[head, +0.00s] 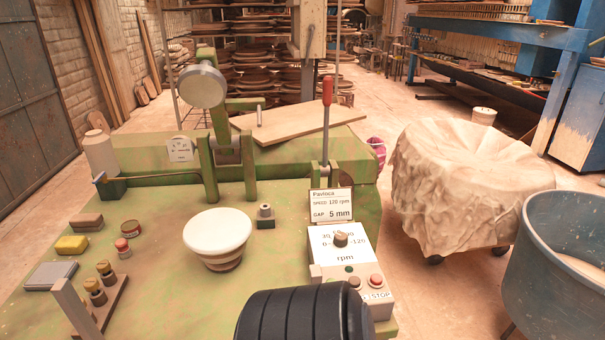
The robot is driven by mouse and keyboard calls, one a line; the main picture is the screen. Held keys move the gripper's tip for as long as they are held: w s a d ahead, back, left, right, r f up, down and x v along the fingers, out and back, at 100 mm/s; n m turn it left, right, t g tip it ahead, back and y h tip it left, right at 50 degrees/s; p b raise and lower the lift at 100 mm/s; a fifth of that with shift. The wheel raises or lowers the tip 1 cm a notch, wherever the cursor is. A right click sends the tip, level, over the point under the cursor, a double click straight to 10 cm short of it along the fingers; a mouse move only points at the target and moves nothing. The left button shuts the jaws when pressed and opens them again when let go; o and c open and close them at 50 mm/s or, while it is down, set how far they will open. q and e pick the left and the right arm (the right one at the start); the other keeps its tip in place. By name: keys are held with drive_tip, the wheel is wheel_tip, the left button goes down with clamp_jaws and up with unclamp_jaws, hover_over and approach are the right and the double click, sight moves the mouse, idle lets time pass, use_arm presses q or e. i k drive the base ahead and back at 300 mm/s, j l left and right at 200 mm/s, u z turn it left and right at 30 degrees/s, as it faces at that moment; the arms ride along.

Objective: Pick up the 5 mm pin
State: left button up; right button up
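Small dark-and-brass pins, one (105,272) behind another (95,291), stand upright in a wooden rack (115,302) at the front left of the green bench. No size marks are readable, so I cannot tell which is the 5 mm pin. A small grey metal piece (265,211) stands in a green block right of the white bowl-shaped form (217,234). A card (331,206) reads "Pavloca", speed 120 rpm, gap 5 mm. Neither gripper shows in the head view.
The control box (345,258) with a knob and buttons stands at the bench's right edge, before a red-handled lever (326,110). A dark ridged cylinder (305,316) blocks the bottom middle.

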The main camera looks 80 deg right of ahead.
sight(103, 267)
drive_tip(key=z, duration=2.95)
drive_tip(key=j+u, duration=0.3)
drive_tip(key=j, duration=0.25)
drive_tip(key=j+u, duration=0.3)
drive_tip(key=j, duration=0.3)
drive_tip(key=i+j+u, duration=0.25)
drive_tip(key=j, duration=0.3)
drive_tip(key=k, duration=0.1)
